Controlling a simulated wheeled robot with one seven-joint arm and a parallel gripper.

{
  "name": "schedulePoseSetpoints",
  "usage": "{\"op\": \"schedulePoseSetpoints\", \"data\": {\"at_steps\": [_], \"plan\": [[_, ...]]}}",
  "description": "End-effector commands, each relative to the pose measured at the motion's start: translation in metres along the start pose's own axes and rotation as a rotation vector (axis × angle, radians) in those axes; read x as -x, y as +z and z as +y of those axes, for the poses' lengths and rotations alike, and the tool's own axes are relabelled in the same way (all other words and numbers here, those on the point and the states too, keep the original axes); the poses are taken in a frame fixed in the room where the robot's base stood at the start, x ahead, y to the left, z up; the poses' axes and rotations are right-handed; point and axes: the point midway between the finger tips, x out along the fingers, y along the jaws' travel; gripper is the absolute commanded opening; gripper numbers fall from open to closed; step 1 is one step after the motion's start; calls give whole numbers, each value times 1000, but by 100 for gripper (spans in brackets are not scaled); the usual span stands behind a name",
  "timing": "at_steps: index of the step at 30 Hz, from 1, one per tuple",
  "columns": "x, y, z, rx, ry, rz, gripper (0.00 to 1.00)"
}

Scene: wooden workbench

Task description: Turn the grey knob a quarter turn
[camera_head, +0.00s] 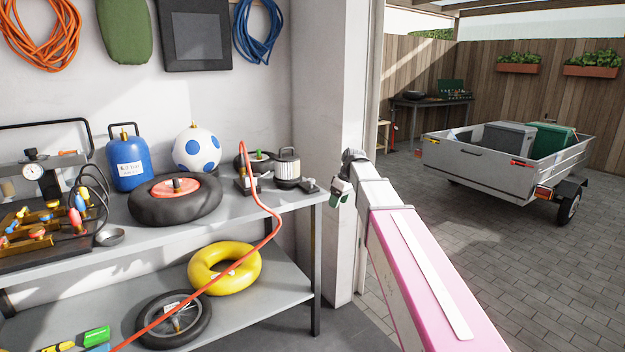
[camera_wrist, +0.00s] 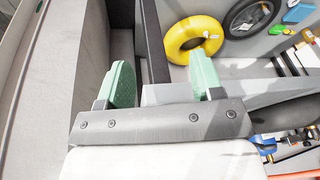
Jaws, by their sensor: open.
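My gripper (camera_head: 341,192) is at the right end of the bench, beside the wall pillar. Its two green fingers stand apart with nothing between them in the wrist view (camera_wrist: 163,80). A valve rig (camera_head: 45,215) with brass fittings, coloured handles and a gauge (camera_head: 33,171) stands at the bench's left end, well away from my gripper. A small round grey piece (camera_head: 110,237) lies at the rig's right front; I cannot tell whether it is a knob or a dish. No grey knob can be picked out for certain.
On the bench stand a blue gas bottle (camera_head: 128,160), a spotted ball (camera_head: 196,152), a black tyre (camera_head: 176,201) and a pump (camera_head: 288,167). A red hose (camera_head: 262,205) hangs over the front edge. A yellow ring (camera_head: 224,268) and a wheel (camera_head: 173,320) lie on the lower shelf.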

Motion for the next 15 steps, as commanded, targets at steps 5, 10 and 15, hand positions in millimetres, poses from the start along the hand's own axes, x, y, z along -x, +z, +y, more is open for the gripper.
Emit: {"op": "schedulePoseSetpoints", "data": {"at_steps": [5, 10, 15], "plan": [[66, -74, 10, 219, -24, 54, 60], [111, -114, 6, 371, -38, 90, 60], [129, -128, 2, 434, -45, 104, 60]]}}
